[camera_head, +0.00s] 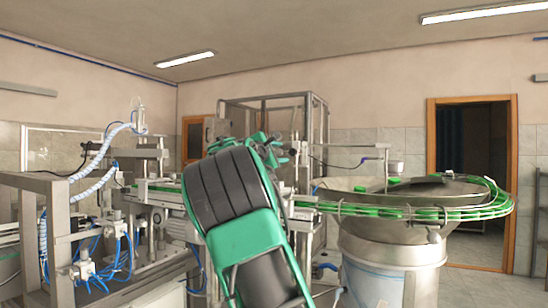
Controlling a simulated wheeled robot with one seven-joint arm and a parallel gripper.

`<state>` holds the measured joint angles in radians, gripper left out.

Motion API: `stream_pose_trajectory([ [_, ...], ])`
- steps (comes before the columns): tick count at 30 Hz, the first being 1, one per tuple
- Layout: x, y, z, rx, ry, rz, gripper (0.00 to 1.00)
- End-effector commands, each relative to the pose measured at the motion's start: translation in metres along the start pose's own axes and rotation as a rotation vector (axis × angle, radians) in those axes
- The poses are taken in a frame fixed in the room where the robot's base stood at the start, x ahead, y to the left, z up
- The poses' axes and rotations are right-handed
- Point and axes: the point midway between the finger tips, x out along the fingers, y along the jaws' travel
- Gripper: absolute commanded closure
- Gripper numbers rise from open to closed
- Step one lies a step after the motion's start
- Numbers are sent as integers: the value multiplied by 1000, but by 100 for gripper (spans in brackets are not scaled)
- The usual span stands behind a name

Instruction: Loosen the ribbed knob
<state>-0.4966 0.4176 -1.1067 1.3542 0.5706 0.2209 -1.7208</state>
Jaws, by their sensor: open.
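My green and black arm rises through the middle of the head view. Its far end, with my gripper (270,148), shows small beyond the arm's upper right edge, in front of the machine frame. The gripper is open, with nothing seen between its jaws, though its fingers are partly hidden and hard to make out. I cannot clearly pick out the ribbed knob; it may be too small, or hidden behind my arm.
A steel feeder bowl (375,212) with a curved rail (455,212) of green caps stands at right. At left is a metal frame (60,215) with blue hoses. A conveyor (155,198) runs behind my arm. A doorway (482,150) opens at the back right.

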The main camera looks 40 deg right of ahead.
Motion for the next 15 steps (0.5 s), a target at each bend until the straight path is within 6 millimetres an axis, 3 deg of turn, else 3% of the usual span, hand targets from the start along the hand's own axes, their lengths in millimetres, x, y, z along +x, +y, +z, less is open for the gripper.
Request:
stream_pose_trajectory([
  [6, -18, 1, 0, 0, 0, 1, 55],
  [15, -23, 0, 0, -1, 0, 0, 55],
])
